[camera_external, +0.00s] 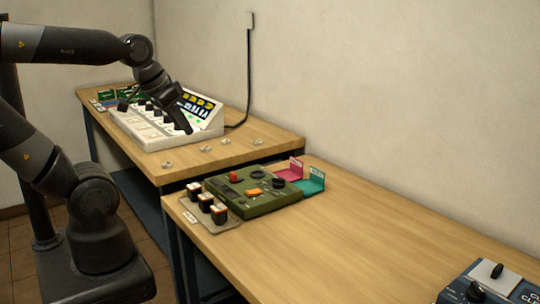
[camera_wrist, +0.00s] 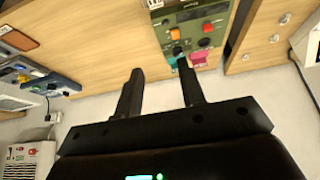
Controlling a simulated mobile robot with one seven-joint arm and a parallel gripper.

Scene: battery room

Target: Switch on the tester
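An olive-green box (camera_external: 262,205) that looks like the tester sits at the left end of the near table. It carries a red part (camera_external: 234,177), an orange part (camera_external: 254,192) and black dials. Its switch position is too small to tell. In the wrist view the green box (camera_wrist: 188,17) shows past the fingertips, at the top. My gripper (camera_external: 187,127) hangs over the front right of the white sloped console on the far table, well apart from the green box. In the wrist view my gripper (camera_wrist: 160,68) has its two fingers apart with nothing between them.
The white console (camera_external: 156,142) holds several black-topped pieces. A tray (camera_external: 222,227) with three small dark cells lies beside the green box. Pink (camera_external: 291,170) and teal (camera_external: 312,183) holders stand behind it. A dark blue device (camera_external: 462,290) with black levers is at lower right. The table between is clear.

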